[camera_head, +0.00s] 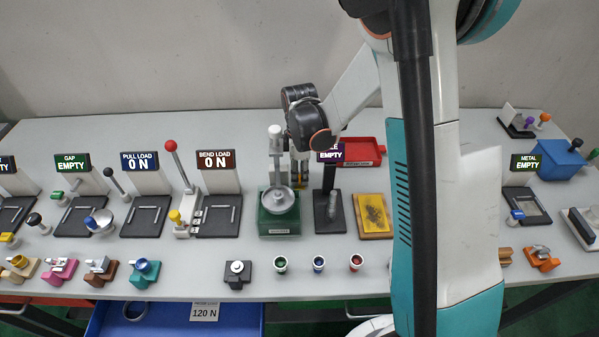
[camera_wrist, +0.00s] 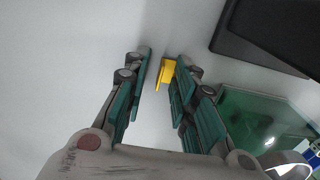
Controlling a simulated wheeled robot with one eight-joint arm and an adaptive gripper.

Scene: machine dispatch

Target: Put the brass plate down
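The brass plate (camera_wrist: 166,75) is a small yellow piece seen nearly edge-on between my fingertips in the wrist view. It lies close against the right finger, with a thin strip of white showing between it and the left finger. My gripper (camera_wrist: 162,68) looks slightly open around it. In the head view my gripper (camera_head: 300,168) points down between the green-based press and the black stand, and partly hidden yellow shows at its tips. I cannot tell whether the plate touches the table.
The green-based press (camera_head: 278,222) stands just left of my gripper. The black stand (camera_head: 329,212) is just right, with a red tray (camera_head: 362,151) behind it and a yellow pad on a wooden board (camera_head: 374,215) further right. Several small pots and fixtures line the table's front.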

